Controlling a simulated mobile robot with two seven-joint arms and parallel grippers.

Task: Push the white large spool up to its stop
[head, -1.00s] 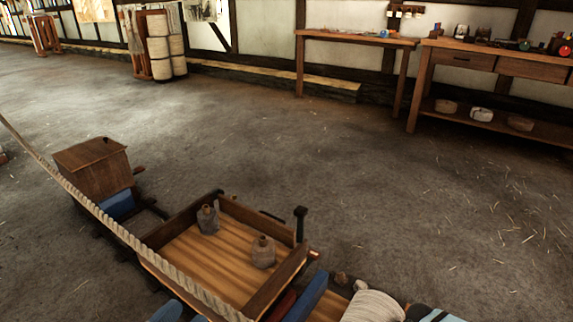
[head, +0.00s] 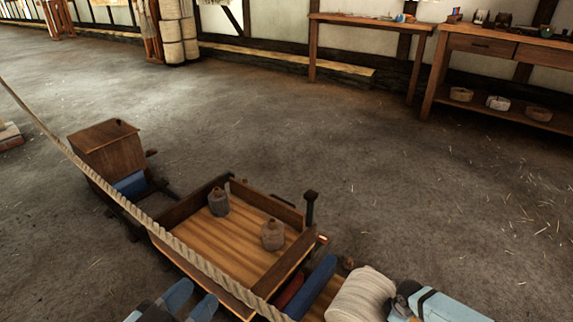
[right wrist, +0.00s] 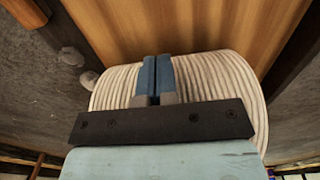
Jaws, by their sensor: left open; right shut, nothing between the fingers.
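The white large spool (head: 360,295), wound with pale cord, lies on its side on a wooden board at the bottom right of the head view. It also fills the middle of the right wrist view (right wrist: 215,82). My right gripper (right wrist: 156,60) is shut and empty, with its blue fingers over the spool's side; I cannot tell whether they touch it. In the head view the right arm's end is just right of the spool. My left gripper (head: 199,292) is open and empty at the bottom, left of the spool. I cannot make out the stop.
A blue roll (head: 319,284) and a red one (head: 290,289) lie between. A taut rope (head: 140,214) crosses in front. The floor beyond is clear up to the benches.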

